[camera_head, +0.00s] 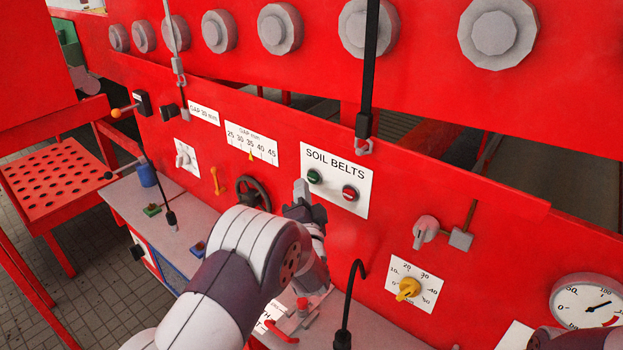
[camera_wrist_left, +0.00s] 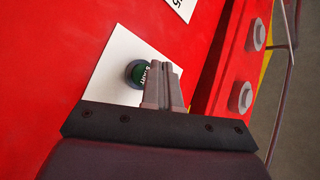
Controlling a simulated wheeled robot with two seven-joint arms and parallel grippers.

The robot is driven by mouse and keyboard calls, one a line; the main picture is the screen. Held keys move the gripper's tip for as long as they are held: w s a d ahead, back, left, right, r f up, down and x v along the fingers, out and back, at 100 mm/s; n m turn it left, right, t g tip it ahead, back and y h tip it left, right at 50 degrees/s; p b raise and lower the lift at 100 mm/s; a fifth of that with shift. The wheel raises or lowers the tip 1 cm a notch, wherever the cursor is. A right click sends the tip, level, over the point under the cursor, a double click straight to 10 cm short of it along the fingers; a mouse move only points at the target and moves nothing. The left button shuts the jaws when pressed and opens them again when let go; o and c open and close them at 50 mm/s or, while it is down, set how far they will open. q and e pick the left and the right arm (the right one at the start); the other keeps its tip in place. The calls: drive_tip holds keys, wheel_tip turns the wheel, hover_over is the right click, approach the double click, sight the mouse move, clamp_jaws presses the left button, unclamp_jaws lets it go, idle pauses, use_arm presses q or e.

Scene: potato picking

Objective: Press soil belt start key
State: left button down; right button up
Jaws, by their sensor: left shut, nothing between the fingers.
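The soil belts panel (camera_head: 337,178) is a white plate on the red machine wall, with a green button (camera_head: 314,176) at left and a red button (camera_head: 350,193) at right. My left gripper (camera_head: 302,190) is shut and empty, its fingertips just below and left of the green button in the head view. In the left wrist view the green start button (camera_wrist_left: 139,73) shows beside the closed fingers (camera_wrist_left: 161,78), partly covered by them. I cannot tell whether the fingertips touch it. The red button is not visible in the wrist view. My right gripper is not in view.
A black handwheel (camera_head: 252,193) sits left of my gripper. A yellow knob (camera_head: 408,289), a grey lever (camera_head: 425,231) and a gauge (camera_head: 588,303) are to the right. A hooked black rod (camera_head: 347,305) stands below.

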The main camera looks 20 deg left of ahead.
use_arm(q)
drive_tip(key=shift+w, duration=0.15)
idle(0.6)
drive_tip(key=shift+w+d+b, duration=0.15)
drive_tip(key=shift+w+b, duration=0.15)
drive_tip(key=shift+w+d+b, duration=0.1)
drive_tip(key=shift+w+b, duration=0.2)
drive_tip(key=shift+w, duration=0.05)
idle(0.6)
drive_tip(key=shift+s, duration=0.1)
idle(0.3)
drive_tip(key=shift+s+a, duration=0.2)
drive_tip(key=shift+s, duration=0.5)
drive_tip(key=s, duration=0.1)
drive_tip(key=s+a, duration=0.1)
drive_tip(key=s, duration=0.1)
drive_tip(key=s+p, duration=0.1)
drive_tip(key=shift+s+a, duration=0.35)
